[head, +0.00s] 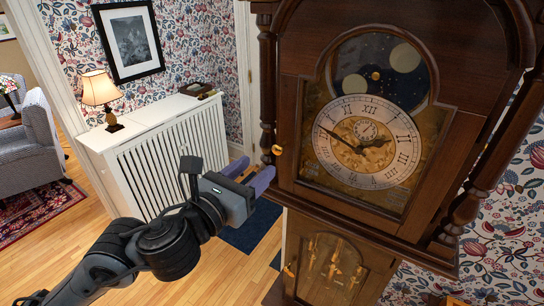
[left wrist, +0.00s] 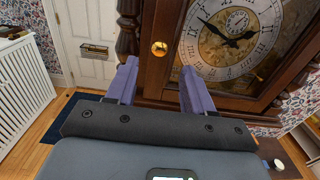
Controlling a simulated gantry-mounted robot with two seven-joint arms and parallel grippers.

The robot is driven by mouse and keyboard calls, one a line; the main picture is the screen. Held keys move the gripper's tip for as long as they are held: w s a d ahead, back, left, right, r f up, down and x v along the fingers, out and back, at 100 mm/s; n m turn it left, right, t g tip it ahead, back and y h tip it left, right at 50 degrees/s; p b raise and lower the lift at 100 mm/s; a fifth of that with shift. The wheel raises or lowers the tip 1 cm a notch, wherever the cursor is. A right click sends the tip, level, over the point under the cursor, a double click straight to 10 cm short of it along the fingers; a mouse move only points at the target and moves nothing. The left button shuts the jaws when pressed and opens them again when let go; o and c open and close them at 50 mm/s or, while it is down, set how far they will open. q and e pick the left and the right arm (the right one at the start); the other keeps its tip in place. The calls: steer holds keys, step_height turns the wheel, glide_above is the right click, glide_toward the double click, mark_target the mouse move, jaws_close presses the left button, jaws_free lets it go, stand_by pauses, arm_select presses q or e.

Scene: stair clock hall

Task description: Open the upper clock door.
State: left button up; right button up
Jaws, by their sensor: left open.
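The tall dark wooden clock stands at the right in the head view. Its upper clock door (head: 289,168) has a wooden frame around glass, with the dial (head: 367,142) behind it, and looks shut. A small brass knob (head: 277,150) sits on the door's left edge; it also shows in the left wrist view (left wrist: 159,48). My left gripper (head: 258,171) is open and empty, just left of and below the knob. In the left wrist view its two purple fingers (left wrist: 159,70) are apart, and the knob shows between and beyond their tips. My right gripper is not in view.
A turned wooden post (head: 267,85) stands on the clock's left side, close to the knob. A lower clock door (head: 325,268) is below. A white radiator cover (head: 165,150) with a lamp (head: 101,92) stands at the left.

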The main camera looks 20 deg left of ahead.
mark_target(276, 150)
arm_select(q)
steer(key=w, duration=0.2)
steer(key=w+d, duration=0.1)
steer(key=w, duration=0.4)
steer(key=shift+d, duration=0.15)
steer(key=shift+c, duration=0.3)
jaws_close()
